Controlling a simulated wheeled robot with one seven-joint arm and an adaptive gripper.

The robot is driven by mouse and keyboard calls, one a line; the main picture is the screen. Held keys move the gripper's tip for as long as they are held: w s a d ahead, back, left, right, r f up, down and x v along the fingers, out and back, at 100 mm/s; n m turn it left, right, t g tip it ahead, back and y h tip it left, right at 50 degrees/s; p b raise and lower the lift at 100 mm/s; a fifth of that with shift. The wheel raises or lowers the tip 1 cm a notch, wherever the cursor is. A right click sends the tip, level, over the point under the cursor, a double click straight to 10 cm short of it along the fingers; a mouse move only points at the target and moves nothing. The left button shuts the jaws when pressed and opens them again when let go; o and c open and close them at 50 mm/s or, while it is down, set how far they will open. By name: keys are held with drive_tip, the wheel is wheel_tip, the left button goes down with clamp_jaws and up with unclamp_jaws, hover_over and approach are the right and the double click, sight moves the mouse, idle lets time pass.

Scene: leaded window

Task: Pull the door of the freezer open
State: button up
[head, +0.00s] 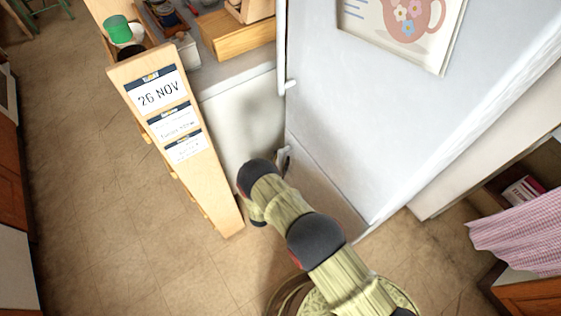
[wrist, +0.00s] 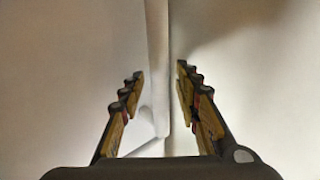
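The white refrigerator unit (head: 370,120) stands right of centre in the head view. Below its large upper door is a lower door (head: 325,190), which looks shut; which of them is the freezer door I cannot tell for sure. A handle (head: 284,156) shows at the lower door's left edge, partly hidden by my arm. In the wrist view a pale vertical bar (wrist: 158,70), apparently the handle, stands between the fingers of my gripper (wrist: 160,72). The fingers are apart, with space visible on both sides of the bar. In the head view my arm hides the gripper.
A narrow wooden unit (head: 205,190) with a date card stands close to the left of my arm. A counter (head: 240,85) with a wooden box lies behind it. A pink checked cloth (head: 518,232) hangs at the right. Tiled floor (head: 85,190) is free at the left.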

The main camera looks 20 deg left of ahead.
drive_tip(key=shift+w, duration=0.1)
drive_tip(key=shift+c, duration=1.1)
clamp_jaws()
